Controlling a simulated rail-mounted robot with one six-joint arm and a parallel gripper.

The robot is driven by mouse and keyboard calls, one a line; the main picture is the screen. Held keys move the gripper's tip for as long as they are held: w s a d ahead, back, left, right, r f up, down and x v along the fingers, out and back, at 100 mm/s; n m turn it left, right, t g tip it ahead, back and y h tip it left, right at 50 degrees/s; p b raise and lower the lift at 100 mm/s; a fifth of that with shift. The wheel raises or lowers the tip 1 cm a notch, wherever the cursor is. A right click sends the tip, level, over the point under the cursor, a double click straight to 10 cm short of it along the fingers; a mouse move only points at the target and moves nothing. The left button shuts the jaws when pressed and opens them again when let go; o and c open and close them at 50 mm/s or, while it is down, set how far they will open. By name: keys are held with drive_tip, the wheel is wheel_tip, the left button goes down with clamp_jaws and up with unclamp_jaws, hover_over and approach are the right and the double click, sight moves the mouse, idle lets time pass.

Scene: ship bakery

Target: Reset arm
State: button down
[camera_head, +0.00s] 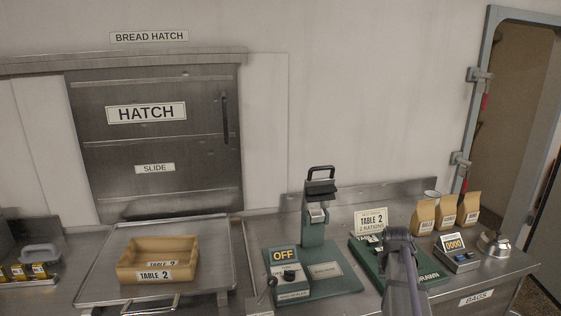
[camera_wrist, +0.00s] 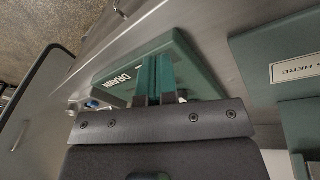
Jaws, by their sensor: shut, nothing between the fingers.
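My gripper (camera_wrist: 155,78) is shut and empty, its two teal fingers side by side in the wrist view. It points down toward the green tray marked DRAWN (camera_wrist: 118,80), and I cannot tell the gap between them. In the head view my arm reaches up from the bottom edge in front of the green tray (camera_head: 438,280) and hides part of it. The fingers are hidden there behind my wrist.
Left of my arm stands a green sealer (camera_head: 322,268) reading OFF. A TABLE 2 card (camera_head: 371,221), several paper bags (camera_head: 447,212), a counter reading 0000 (camera_head: 455,252) and a bell (camera_head: 495,243) are close by. A tan TABLE 2 box (camera_head: 190,262) sits on a metal tray (camera_head: 100,285) below the closed hatch (camera_head: 150,140).

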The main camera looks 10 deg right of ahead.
drive_tip(key=s+a+n+y, duration=0.1)
drive_tip(key=s+a+n, duration=0.2)
drive_tip(key=a, duration=1.3)
drive_tip(key=s+a+n+y, duration=0.1)
drive_tip(key=s+a, duration=0.6)
drive_tip(key=a, duration=0.9)
drive_tip(key=shift+s+a+f+n+g, duration=0.15)
drive_tip(key=shift+s+a+n+g, duration=0.2)
drive_tip(key=shift+n, duration=0.55)
